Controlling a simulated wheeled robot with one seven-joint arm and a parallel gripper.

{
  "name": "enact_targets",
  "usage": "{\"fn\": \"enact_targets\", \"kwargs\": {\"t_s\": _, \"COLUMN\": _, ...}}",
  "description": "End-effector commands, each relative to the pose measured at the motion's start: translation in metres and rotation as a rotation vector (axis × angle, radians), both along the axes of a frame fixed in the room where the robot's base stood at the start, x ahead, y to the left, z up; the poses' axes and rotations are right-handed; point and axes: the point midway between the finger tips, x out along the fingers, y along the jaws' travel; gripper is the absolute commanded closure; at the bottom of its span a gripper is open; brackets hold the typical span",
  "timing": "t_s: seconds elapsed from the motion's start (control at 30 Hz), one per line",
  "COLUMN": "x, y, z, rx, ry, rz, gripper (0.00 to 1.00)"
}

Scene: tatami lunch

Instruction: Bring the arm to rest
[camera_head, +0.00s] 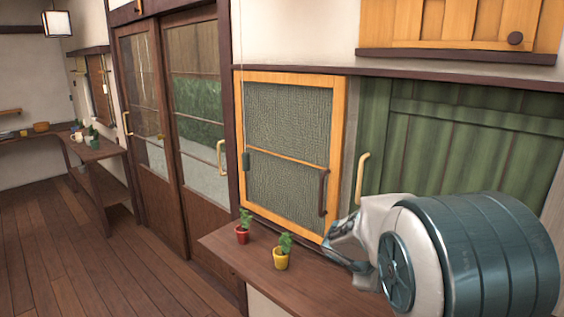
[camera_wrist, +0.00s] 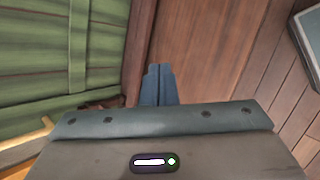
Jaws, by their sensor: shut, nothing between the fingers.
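My gripper (camera_head: 338,250) is at the right of the head view, at the end of my arm, over or beside the wooden shelf below the window; the exact gap is unclear. In the wrist view my gripper's fingers (camera_wrist: 158,72) are together with nothing between them. A large teal and white part of my arm hides the right end of the shelf in the head view.
The shelf (camera_head: 232,240) carries a red pot (camera_head: 242,235) and a yellow pot (camera_head: 281,261) with small plants. Behind are a framed window screen (camera_head: 285,120) and green panel (camera_head: 470,150). Sliding doors (camera_head: 150,120) stand left. The wooden floor (camera_head: 60,240) is clear at left.

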Motion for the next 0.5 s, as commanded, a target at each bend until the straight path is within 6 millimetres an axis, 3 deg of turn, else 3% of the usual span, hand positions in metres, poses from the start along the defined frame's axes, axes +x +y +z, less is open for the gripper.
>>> {"fn": "enact_targets", "kwargs": {"t_s": 0.1, "x": -0.044, "y": 0.003, "z": 0.012, "rx": 0.160, "ry": -0.066, "rz": -0.163, "gripper": 1.00}}
{"fn": "enact_targets", "kwargs": {"t_s": 0.27, "x": -0.100, "y": 0.018, "z": 0.022, "rx": 0.368, "ry": -0.137, "rz": -0.371, "gripper": 1.00}}
{"fn": "enact_targets", "kwargs": {"t_s": 0.5, "x": -0.176, "y": 0.053, "z": 0.031, "rx": 0.660, "ry": -0.224, "rz": -0.660, "gripper": 1.00}}
